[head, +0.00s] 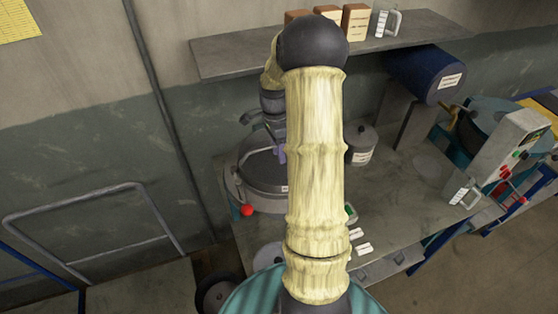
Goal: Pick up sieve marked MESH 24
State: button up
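No label reading MESH 24 can be made out. A wide round grey vessel (262,178) with a small pale label stands on the bench, left of my arm; the label is too small to read, so I cannot tell if it is the sieve. A grey lidded pot (361,146) with a white label stands just right of my arm. My arm rises through the middle and bends down behind itself. My gripper (280,152) hangs over the round vessel, mostly hidden by the arm; its fingers cannot be made out clearly.
A wall shelf (235,57) holds brown boxes (356,20) and a white-labelled jug (386,23). A blue drum (427,74) sits below it. A machine with a control panel (512,150) stands at right. The bench (395,195) has bare room right of my arm.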

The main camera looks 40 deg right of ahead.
grip_shut()
jog(key=shift+w, duration=0.1)
notch_tip(320, 180, up, 10)
jog(key=b, duration=0.2)
jog(key=shift+b, duration=0.35)
dwell(0.3)
jog(key=c, duration=0.6)
grip_release()
grip_shut()
